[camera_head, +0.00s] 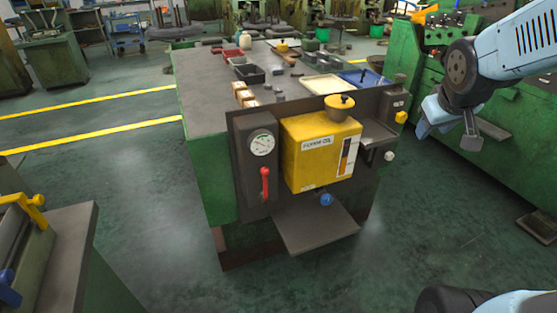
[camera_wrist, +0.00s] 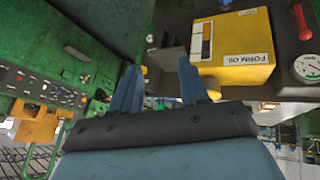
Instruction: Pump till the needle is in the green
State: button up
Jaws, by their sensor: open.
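A dark panel on the front of the green machine carries a round white gauge (camera_head: 262,143) and a red pump handle (camera_head: 265,184) below it. A yellow oil box labelled "FORM OIL" (camera_head: 312,158) is beside them. In the upside-down wrist view, the box (camera_wrist: 232,52), gauge (camera_wrist: 307,67) and handle (camera_wrist: 303,22) show at the upper right. The dial has a green part, but its thin needle is too small to read surely. My gripper (camera_wrist: 161,76) is open and empty. It is well right of the panel, touching none of these.
The bench top (camera_head: 205,75) holds trays and small parts. A blue knob (camera_head: 326,199) and a projecting dark shelf (camera_head: 315,230) are below the oil box. Another green machine (camera_head: 440,160) stands at right. The floor in front is clear.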

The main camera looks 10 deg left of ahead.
jog(key=w+a+f+n+y, duration=0.2)
jog(key=w+a+f+n, duration=0.25)
jog(key=w+f, duration=0.7)
jog(key=n+t+y, duration=0.1)
jog(key=n+y, duration=0.4)
jog(key=y, duration=1.1)
send_near(265, 187)
jog(key=s+d+r, duration=0.2)
jog(key=d+r, duration=0.3)
jog(key=x, duration=1.3)
jog(key=shift+w+a+f, duration=0.15)
jog(key=shift+w+f, duration=0.15)
jog(key=shift+f, duration=0.1)
jog(key=shift+c, duration=0.2)
grip_shut()
